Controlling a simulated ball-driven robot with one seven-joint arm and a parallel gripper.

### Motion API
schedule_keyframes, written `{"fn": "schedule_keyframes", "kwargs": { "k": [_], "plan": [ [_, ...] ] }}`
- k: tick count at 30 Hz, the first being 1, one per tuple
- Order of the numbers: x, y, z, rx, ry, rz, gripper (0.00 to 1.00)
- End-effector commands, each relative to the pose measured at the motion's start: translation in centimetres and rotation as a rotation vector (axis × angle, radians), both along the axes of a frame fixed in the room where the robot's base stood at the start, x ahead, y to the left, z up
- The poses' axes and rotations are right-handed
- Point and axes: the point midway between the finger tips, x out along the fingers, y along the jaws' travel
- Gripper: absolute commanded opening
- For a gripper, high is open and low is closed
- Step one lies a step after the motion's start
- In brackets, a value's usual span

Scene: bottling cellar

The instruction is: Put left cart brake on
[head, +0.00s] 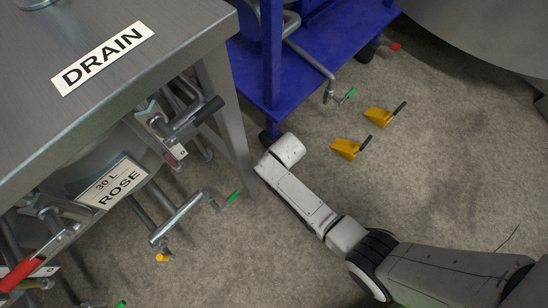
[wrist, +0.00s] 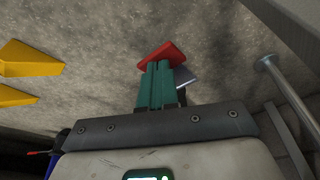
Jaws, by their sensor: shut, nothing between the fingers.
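My gripper's teal fingers (wrist: 160,88) are shut with nothing between them in the wrist view. A flat red piece (wrist: 162,54) lies at their tips, with a grey piece (wrist: 186,77) beside it; I cannot tell if the fingers touch it or if it is a brake pedal. In the head view my wrist hides the gripper. The steel cart marked DRAIN (head: 190,52) stands at left. A green-ended lever (head: 233,197) sits low by it. The blue cart (head: 300,72) behind has a green-tipped lever (head: 350,93) and a red-tipped one (head: 395,46). I cannot tell which cart is the left one.
Two yellow wedges, one nearer (head: 345,149) and one farther (head: 377,117), lie on the floor right of my wrist. Pipes and a red-handled valve (head: 22,272) crowd the lower left, around the ROSE label (head: 118,185). The floor at centre right is clear.

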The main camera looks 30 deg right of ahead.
Motion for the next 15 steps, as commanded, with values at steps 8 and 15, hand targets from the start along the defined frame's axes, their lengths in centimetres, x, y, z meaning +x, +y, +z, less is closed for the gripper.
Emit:
{"fn": "schedule_keyframes", "kwargs": {
  "k": [8,15],
  "plan": [
    [0.0,0.0,-0.7,0.0,-0.001,0.0,0.0],
    [0.0,0.0,-1.3,0.0,0.0,0.0,0.0]
  ]
}}
